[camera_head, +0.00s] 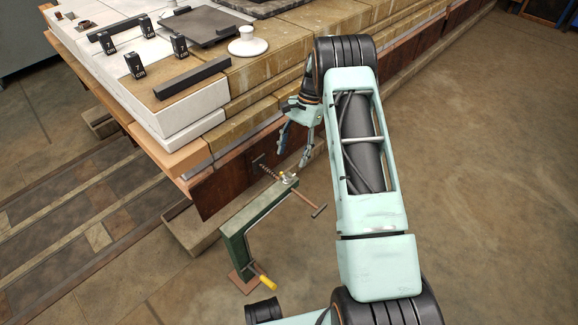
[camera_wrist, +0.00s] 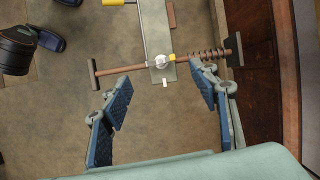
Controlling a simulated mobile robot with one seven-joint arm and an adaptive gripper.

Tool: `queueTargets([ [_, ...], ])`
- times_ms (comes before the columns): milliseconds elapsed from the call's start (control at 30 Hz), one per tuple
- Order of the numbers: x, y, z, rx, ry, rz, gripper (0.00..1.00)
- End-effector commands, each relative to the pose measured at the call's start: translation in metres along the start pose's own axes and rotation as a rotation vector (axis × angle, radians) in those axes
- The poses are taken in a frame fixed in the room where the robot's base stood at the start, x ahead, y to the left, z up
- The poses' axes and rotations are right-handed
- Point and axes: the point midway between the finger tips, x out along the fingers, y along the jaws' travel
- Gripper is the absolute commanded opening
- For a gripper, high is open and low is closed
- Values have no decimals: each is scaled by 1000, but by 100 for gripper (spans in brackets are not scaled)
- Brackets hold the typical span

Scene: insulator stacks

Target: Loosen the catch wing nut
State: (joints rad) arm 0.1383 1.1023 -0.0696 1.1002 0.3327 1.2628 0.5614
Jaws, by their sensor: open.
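A green stand (camera_head: 237,231) rises beside the layered block stack, and its grey-green arm (camera_wrist: 155,25) shows in the wrist view. A brown rod with a coil spring (camera_head: 268,172) and a T-shaped end (camera_head: 319,210) crosses the top of the stand. My gripper (camera_head: 293,154) is open and empty above the fitting, fingers pointing down.
The layered stack (camera_head: 214,83) stands close behind the stand, bearing black labelled blocks (camera_head: 135,66), a dark bar (camera_head: 192,78) and a white knob (camera_head: 247,42). A yellow handle (camera_head: 268,283) sits low on the stand. The floor (camera_head: 480,130) at right is clear.

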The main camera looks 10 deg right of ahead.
Motion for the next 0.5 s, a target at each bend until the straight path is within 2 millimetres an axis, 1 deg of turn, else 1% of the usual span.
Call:
queueTargets([
  [33, -10, 0, 0, 0, 2, -1, 55],
  [100, -23, 0, 0, 0, 2, -1, 55],
  [200, -35, 0, 0, 1, 1, 0, 55],
  [333, -43, 1, 0, 1, -1, 2, 55],
  [500, -45, 1, 0, 1, -1, 2, 55],
])
